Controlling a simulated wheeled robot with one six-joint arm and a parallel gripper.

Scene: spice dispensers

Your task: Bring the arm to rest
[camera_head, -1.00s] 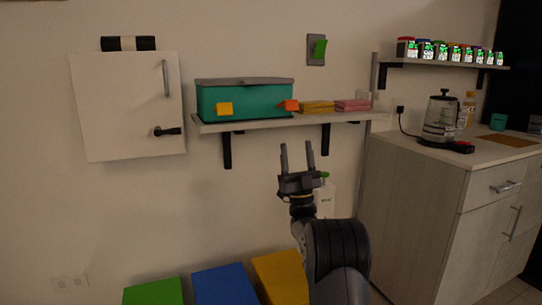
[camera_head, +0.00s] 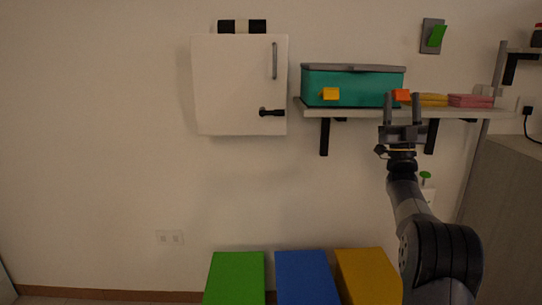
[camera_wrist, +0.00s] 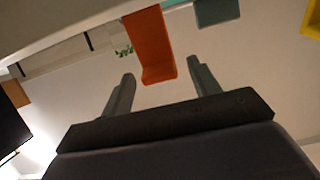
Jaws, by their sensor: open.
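My gripper (camera_head: 402,100) is raised on the right side of the head view, its fingers pointing up, open and empty. In the picture its fingertips overlap the front edge of the wall shelf. In the wrist view, my gripper (camera_wrist: 158,88) shows two spread fingers with nothing held. An orange tab (camera_wrist: 150,45) appears beyond and between the fingers there. In the head view the orange tab (camera_head: 401,95) sits at the right front end of the teal box (camera_head: 355,88), just behind the fingertips. I cannot tell whether the fingers touch anything.
The wall shelf (camera_head: 345,113) also holds yellow and pink flat stacks (camera_head: 470,101). A white cabinet (camera_head: 235,85) hangs left of it. Green (camera_head: 236,278), blue (camera_head: 305,278) and yellow (camera_head: 367,275) boxes stand below. A wooden counter (camera_head: 505,205) is at the right. The left wall is clear.

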